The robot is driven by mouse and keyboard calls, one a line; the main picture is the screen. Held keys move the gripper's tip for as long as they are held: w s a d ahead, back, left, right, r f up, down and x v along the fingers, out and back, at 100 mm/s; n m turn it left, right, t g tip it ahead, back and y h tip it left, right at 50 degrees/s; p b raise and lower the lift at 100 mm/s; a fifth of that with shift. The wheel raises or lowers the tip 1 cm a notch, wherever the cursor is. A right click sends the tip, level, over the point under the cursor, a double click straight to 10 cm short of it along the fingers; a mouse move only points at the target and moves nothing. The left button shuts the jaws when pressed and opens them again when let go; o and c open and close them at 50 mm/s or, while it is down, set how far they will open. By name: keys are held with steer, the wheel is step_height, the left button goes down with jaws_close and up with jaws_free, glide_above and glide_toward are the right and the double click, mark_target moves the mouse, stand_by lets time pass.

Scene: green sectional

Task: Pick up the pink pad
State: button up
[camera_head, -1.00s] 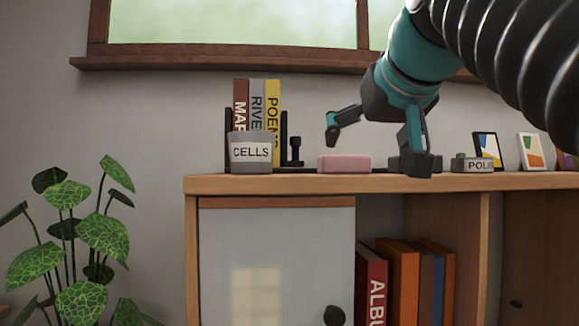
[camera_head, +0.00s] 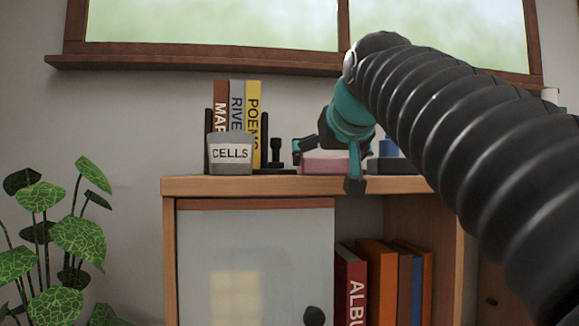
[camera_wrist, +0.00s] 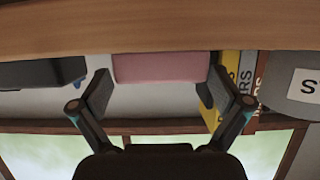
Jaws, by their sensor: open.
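The pink pad (camera_head: 322,166) lies on the cabinet top, partly covered by my gripper in the head view. In the wrist view the picture is upside down, and the pad (camera_wrist: 160,67) shows between the two fingers, near the wooden edge. My gripper (camera_head: 328,166) is open, with one finger on each side of the pad. In the wrist view my gripper (camera_wrist: 156,90) has its fingers apart and nothing clasped. I cannot tell whether either finger touches the pad.
A grey cup labelled CELLS (camera_head: 230,154), books (camera_head: 237,105) and a small black stamp-like thing (camera_head: 276,154) stand left of the pad. A dark box with a blue top (camera_head: 389,159) sits to its right. The cabinet top (camera_head: 240,186) has a front edge close below.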

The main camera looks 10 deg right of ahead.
mark_target(322, 163)
steer(key=x, duration=0.3)
steer(key=shift+w, duration=0.4)
steer(key=shift+c, duration=0.3)
steer(key=c, duration=0.7)
steer(key=shift+o, duration=0.2)
steer(key=shift+r, duration=0.1)
step_height(322, 163, up, 6)
steer(key=shift+f+p, duration=0.15)
steer(key=shift+p, duration=1.1)
steer(key=shift+r+b, duration=0.3)
steer(key=shift+r, duration=1.7)
